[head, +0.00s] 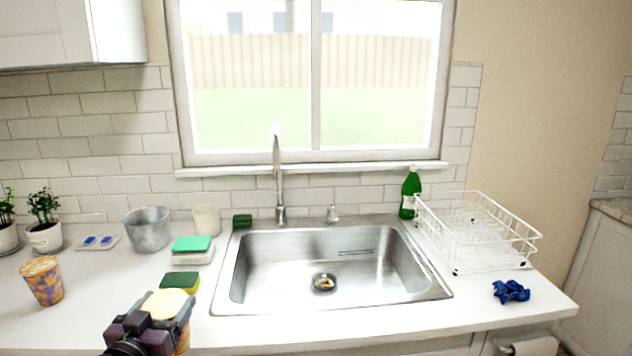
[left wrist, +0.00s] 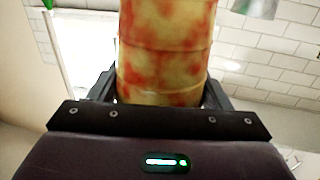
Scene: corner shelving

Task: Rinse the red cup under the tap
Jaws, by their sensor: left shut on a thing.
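My left gripper (head: 158,322) is at the lower left of the head view, over the counter left of the sink. It is shut on the red cup (head: 166,303), which is yellow with red blotches in the left wrist view (left wrist: 165,50). In the head view its pale yellow top shows; most of its side is hidden by the gripper. The silver tap (head: 277,175) stands behind the steel sink (head: 222,290), to the right of and farther back than the cup. I cannot tell whether water runs. My right gripper is not in view.
A second cup (head: 42,281), orange and purple, stands at the left. Sponges (head: 180,283), a metal bucket (head: 148,229) and a beige cup (head: 206,220) stand left of the sink. A green bottle (head: 411,193), a dish rack (head: 490,262) and a blue cloth (head: 511,291) are right.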

